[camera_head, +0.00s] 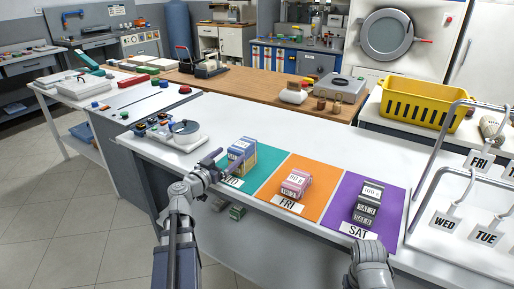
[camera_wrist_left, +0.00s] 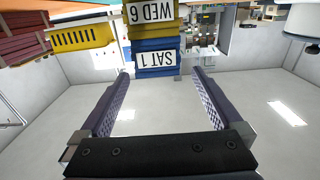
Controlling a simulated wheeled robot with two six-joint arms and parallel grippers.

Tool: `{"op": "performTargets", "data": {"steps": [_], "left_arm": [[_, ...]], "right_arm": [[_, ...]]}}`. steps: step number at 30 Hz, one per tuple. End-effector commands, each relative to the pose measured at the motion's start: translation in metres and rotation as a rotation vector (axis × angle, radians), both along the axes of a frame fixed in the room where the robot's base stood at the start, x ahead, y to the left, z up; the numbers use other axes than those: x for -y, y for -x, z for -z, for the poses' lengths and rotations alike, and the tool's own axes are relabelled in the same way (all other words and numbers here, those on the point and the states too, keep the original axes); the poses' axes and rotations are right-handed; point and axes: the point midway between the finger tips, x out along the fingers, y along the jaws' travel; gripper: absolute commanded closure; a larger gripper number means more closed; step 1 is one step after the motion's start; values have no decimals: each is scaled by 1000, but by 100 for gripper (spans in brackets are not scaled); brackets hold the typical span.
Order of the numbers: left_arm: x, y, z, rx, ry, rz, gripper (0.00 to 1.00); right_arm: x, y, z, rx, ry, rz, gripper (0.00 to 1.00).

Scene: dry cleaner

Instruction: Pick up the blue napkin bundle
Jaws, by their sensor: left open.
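The blue napkin bundle (camera_head: 237,153) lies on the teal mat (camera_head: 262,172), stacked with yellow-edged pieces. In the left wrist view, the picture is upside down and the blue bundle (camera_wrist_left: 155,70) carries a "SAT 1" label, with a "WED 6" label on the piece beneath it. My left gripper (camera_head: 217,167) is open, its purple fingers at the left front side of the stack. In the wrist view the stack appears ahead, between the line of the fingertips (camera_wrist_left: 160,78); no contact shows. My right arm shows at the bottom right, but its fingers do not.
Pink bundles (camera_head: 296,183) lie on the orange mat (camera_head: 318,172) and dark grey bundles (camera_head: 368,203) on the purple mat (camera_head: 396,197). A scale-like device (camera_head: 186,128) stands left of the stack. A yellow basket (camera_head: 424,102) and hanging tag rack (camera_head: 441,180) are at right.

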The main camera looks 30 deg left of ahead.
Motion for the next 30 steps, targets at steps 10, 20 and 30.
{"op": "performTargets", "data": {"steps": [10,20,30], "left_arm": [[0,-5,-1,3,0,0,0],[2,-27,-1,3,0,-1,0],[2,-62,-2,2,0,1,0]], "right_arm": [[0,0,0,0,0,0,50],[0,0,0,0,0,0,50],[0,0,-2,0,0,0,50]]}}
